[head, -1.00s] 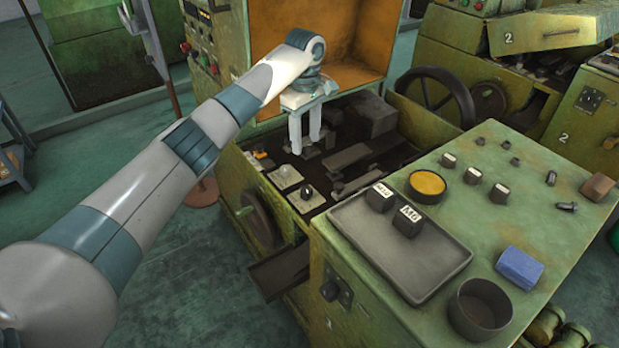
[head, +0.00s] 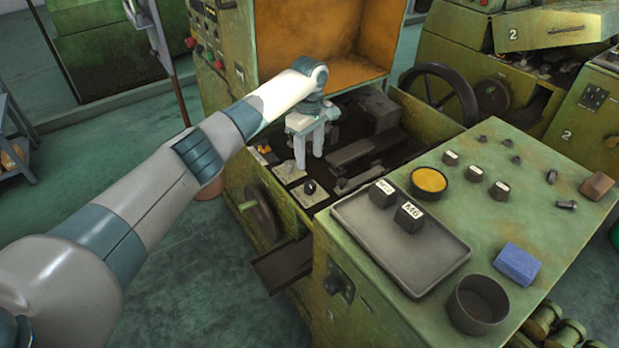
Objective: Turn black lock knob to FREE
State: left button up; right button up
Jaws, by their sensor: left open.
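A small black knob (head: 309,187) stands on a pale plate (head: 311,197) inside the open bay of the green machine, at the near left. Its markings are too small to read. My left gripper (head: 309,161) is open, with its two fingers pointing down. It shows just above and behind the black knob in the picture, apart from it and holding nothing. A second dark knob (head: 333,284) sits on the front of the green bench, lower down. My right gripper does not show.
Pale plates with an orange part (head: 264,149) lie left of the knob. Dark rails (head: 360,150) fill the bay's right side. The green bench (head: 445,230) holds a grey tray (head: 375,245) with two labelled blocks, a blue block (head: 518,264) and a dark cup (head: 479,305).

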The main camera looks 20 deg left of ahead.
aim_at(309, 184)
pick_arm(q)
notch_tip(309, 184, down, 10)
jog(key=shift+f+p, duration=0.2)
jog(key=shift+p, duration=0.45)
jog(key=shift+c, duration=0.6)
jog(key=c, duration=0.9)
